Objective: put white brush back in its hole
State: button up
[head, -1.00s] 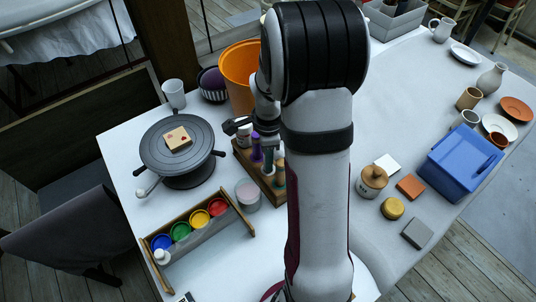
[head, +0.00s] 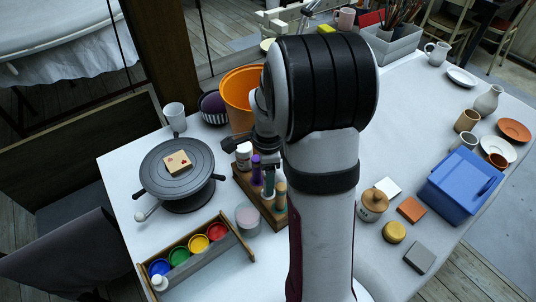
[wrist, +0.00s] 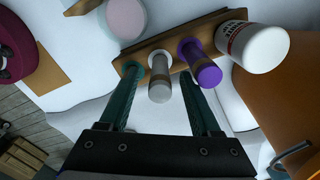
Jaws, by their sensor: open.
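My gripper (wrist: 158,78) is open in the wrist view, its dark teal fingers well apart. A white-grey brush (wrist: 158,91) with a tan band stands between the fingers at the wooden rack (wrist: 229,16). I cannot tell whether a finger touches it or how deep it sits. A purple brush (wrist: 206,73) stands beside it, outside the right finger, and also shows in the head view (head: 256,168). A pale end with a teal ring (wrist: 132,68) is at the left fingertip. In the head view the rack (head: 243,183) is partly hidden by my arm.
A white bottle (wrist: 262,46) stands close to the right of the purple brush. A pink-grey jar (head: 248,218), a paint box (head: 207,263) and a turntable (head: 150,170) are left of the rack. An orange bucket (head: 236,92) is behind it. A blue bin (head: 455,190) stands far right.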

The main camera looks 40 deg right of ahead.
notch_tip(320, 180, up, 13)
jog(key=s+a+f+n+y, duration=0.1)
jog(key=s+a+f+n, duration=0.1)
jog(key=s+a+n, duration=1.6)
jog(key=shift+s+a+f+y, duration=0.4)
jog(key=shift+s+a, duration=0.1)
jog(key=shift+a, duration=0.1)
jog(key=shift+c, duration=0.2)
